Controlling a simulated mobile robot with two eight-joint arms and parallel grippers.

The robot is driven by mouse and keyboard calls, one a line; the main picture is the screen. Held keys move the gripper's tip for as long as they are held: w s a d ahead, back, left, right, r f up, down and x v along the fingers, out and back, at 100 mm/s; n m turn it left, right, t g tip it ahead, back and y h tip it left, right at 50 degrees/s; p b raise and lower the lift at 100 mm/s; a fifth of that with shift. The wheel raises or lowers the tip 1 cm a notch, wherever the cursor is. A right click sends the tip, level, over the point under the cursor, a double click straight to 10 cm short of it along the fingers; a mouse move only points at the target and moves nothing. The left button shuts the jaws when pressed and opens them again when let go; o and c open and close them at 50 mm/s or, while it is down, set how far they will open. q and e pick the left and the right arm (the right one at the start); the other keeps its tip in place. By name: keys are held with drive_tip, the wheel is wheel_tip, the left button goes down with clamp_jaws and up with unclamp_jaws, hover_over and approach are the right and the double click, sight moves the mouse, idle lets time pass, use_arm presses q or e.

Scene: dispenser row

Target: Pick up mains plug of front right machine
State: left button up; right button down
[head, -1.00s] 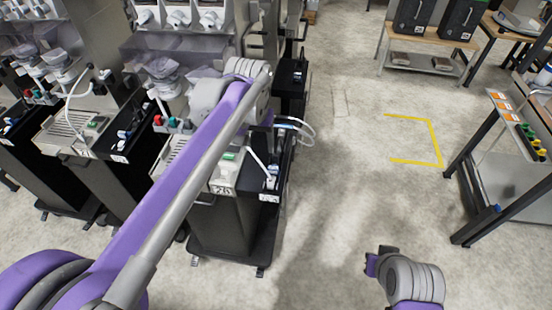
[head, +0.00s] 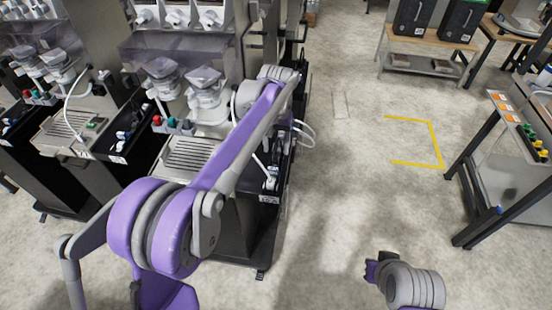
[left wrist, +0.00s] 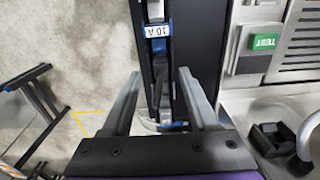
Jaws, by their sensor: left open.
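The front right machine (head: 187,157) has a narrow black side tray (head: 262,197) with a white plug-like piece and cord (head: 270,180) at its near end. My left gripper (left wrist: 158,73) is open over this tray. In the left wrist view a dark piece (left wrist: 159,88) lies between and below its fingers, beside a white "10 A" label (left wrist: 157,30) on a blue-edged part. I cannot tell for sure which piece is the mains plug. In the head view my left arm hides most of the tray's far part. My right gripper (head: 378,266) is low at the right, away from the machines.
A similar machine with its own black tray (head: 128,138) stands to the left. White cable loops (head: 305,133) stick out right of the tray. A bench (head: 500,165) stands at the far right.

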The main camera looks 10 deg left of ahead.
sight(276, 154)
use_arm(q)
wheel_tip(276, 154, down, 4)
drive_tip(key=shift+w+f, duration=0.1)
clamp_jaws()
idle(0.4)
